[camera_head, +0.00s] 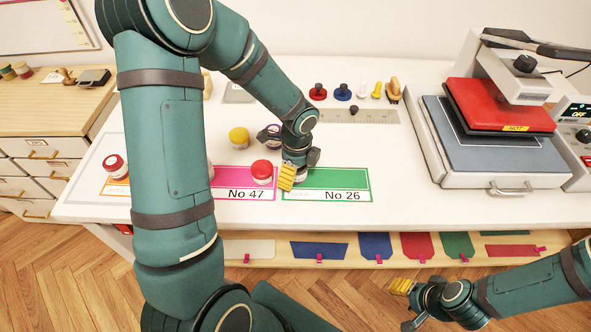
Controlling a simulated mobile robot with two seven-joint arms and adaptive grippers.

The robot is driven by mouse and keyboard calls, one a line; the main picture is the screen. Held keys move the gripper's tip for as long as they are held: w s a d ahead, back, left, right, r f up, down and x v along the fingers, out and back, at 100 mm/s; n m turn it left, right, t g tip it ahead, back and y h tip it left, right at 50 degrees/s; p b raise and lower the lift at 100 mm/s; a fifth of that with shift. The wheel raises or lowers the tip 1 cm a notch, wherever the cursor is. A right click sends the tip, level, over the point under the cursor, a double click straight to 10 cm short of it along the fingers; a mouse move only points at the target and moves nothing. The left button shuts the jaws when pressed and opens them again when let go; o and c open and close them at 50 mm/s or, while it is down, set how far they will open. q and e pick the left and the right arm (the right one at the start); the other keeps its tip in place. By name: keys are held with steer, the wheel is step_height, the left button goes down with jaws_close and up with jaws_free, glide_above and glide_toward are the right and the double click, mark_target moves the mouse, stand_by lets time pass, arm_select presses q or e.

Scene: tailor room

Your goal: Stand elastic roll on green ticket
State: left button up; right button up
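The green ticket (345,180), marked No 26, lies flat on the white table. My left gripper (290,178) points down at its left end, beside the pink ticket's edge. A yellow finger pad shows; the other fingertip is hidden, so I cannot tell whether it is open or holds anything. A small pale patch shows by the fingertips, too covered to identify. I cannot clearly make out which item is the elastic roll. My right gripper (406,305) is in front of the table, low at the right, with its fingers apart and empty.
A red-topped roll (262,172) stands on the pink ticket (228,194), close to my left gripper. Another red-topped roll (115,166) stands on the orange ticket. A yellow-topped roll (239,137) stands behind. A heat press (490,130) occupies the right.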

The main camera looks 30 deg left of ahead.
arm_select(q)
steer(key=shift+r, duration=0.4)
steer(key=r+p, duration=0.1)
steer(key=r, duration=0.4)
steer(key=r+p, duration=0.2)
steer(key=r, duration=0.4)
steer(key=shift+d+r, duration=0.2)
steer(key=shift+r, duration=0.05)
